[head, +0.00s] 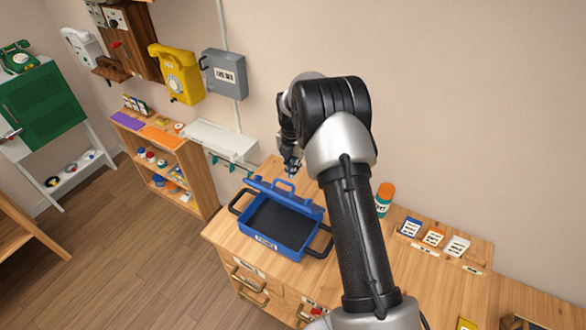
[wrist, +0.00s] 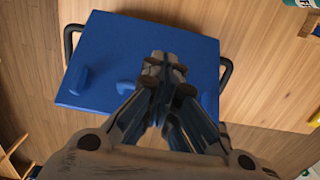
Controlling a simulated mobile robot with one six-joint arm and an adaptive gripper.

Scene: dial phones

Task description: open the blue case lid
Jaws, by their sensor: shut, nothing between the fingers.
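The blue case (head: 263,241) sits on the wooden worktop with its dark interior showing. Its blue lid (head: 284,194) stands raised at the back edge, with its handle at the top. In the wrist view the lid (wrist: 190,50) is a broad blue panel behind my fingers. My gripper (head: 291,170) is just behind and above the lid's top edge. In the wrist view my gripper (wrist: 163,65) is shut and empty, with its fingertips in front of the panel. I cannot tell whether they touch it.
Black side handles (head: 320,243) stick out from the case. An orange-capped bottle (head: 384,199) and several small labelled cards (head: 433,237) stand to the right on the worktop (head: 350,275). A yellow wall phone (head: 177,75) and grey box (head: 224,73) hang on the wall.

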